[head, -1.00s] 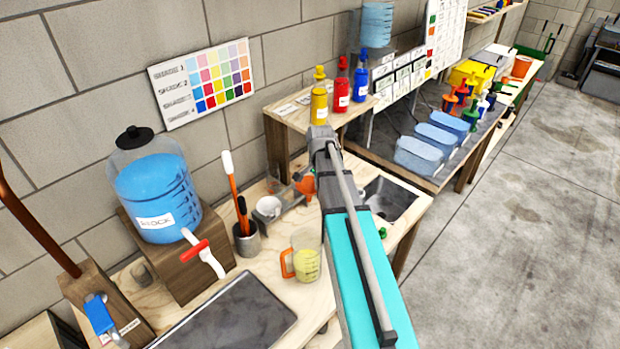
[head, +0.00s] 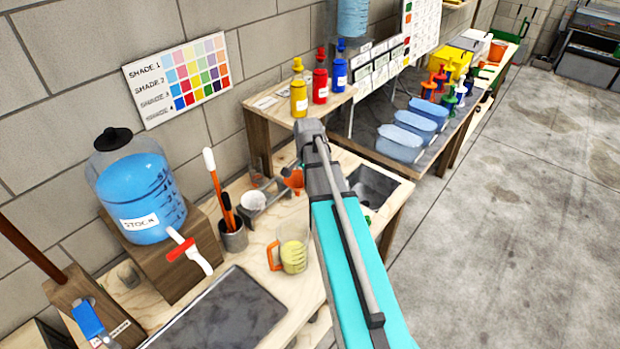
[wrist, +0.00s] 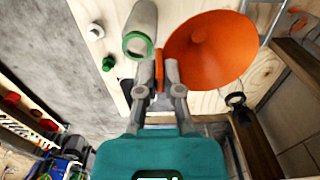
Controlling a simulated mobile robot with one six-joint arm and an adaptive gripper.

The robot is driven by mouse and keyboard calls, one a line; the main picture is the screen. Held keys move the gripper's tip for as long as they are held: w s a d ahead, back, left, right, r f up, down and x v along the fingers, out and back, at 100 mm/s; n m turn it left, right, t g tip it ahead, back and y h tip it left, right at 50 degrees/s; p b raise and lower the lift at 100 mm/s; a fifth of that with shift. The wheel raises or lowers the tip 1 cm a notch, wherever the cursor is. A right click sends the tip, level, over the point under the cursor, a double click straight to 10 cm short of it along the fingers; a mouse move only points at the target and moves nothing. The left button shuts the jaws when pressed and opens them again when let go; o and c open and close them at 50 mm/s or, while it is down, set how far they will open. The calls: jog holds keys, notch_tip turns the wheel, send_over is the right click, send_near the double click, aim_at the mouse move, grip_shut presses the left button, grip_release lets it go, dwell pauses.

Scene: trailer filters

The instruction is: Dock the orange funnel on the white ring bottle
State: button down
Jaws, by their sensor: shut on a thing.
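The orange funnel (wrist: 212,48) fills the upper right of the wrist view, its wide mouth facing the camera. My gripper (wrist: 159,76) is shut on the small orange tab at the funnel's side. In the head view the funnel (head: 295,180) shows as a small orange patch above the bench beside my arm, which hides most of the gripper. A clear bottle with a green ring (wrist: 139,45) stands close left of the funnel in the wrist view. A small white ring-like piece (wrist: 95,32) lies farther left; I cannot tell whether it belongs to the white ring bottle.
A measuring jug (head: 293,254) with yellow liquid stands on the bench, near a holder of brushes (head: 233,236) and a blue stock tank (head: 140,195). A sink (head: 372,185) lies right of my arm. Yellow (head: 299,95), red and blue bottles stand on the raised shelf.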

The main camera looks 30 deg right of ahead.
jog(key=shift+r+p, duration=1.45)
jog(key=shift+r, duration=0.05)
jog(key=shift+f, duration=0.1)
